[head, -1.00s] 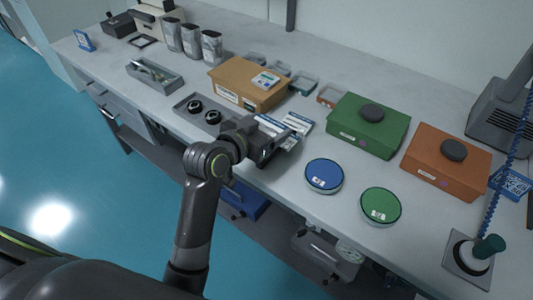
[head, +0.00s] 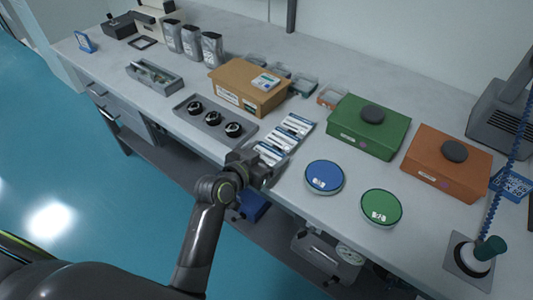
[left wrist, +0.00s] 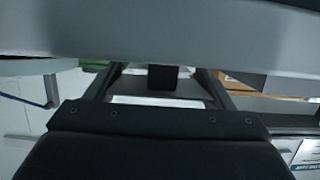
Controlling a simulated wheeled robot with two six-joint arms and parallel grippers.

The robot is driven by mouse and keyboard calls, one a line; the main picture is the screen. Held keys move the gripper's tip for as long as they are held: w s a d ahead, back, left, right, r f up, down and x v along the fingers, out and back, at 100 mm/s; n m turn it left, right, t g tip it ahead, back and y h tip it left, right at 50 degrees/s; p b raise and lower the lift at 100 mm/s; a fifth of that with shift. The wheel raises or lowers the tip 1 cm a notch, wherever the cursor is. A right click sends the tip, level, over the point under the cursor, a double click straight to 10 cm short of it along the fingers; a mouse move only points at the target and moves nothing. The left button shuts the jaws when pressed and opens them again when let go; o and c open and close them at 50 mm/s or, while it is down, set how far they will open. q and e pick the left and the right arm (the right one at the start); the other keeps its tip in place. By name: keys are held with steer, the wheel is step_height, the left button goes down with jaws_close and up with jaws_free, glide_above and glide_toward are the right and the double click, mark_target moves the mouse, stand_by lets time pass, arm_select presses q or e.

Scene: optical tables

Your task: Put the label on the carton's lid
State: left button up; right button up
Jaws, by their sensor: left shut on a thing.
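The brown carton (head: 237,84) stands closed near the middle of the table. A small white and teal card (head: 266,82) lies on its lid. Several white and blue label cards (head: 296,124) lie on the table to its front right. My left gripper (head: 264,170) is shut at the table's front edge, beside the nearest cards. In the left wrist view its fingers (left wrist: 160,88) flank a pale strip (left wrist: 155,101), which seems to be the label; most of it is hidden. My right gripper is not in view.
A grey tray (head: 217,132) with three black round parts lies left of the cards. A blue disc (head: 324,176) and a green disc (head: 381,207) lie to the right. Green (head: 369,130) and orange (head: 445,165) boxes stand behind them.

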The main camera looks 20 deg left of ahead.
arm_select(q)
steer(key=shift+f, duration=0.25)
steer(key=o, duration=0.9)
steer(key=shift+r, duration=0.1)
steer(key=shift+o, duration=0.2)
steer(key=shift+b, duration=0.5)
steer(key=r+v, duration=0.1)
steer(key=v, duration=1.6)
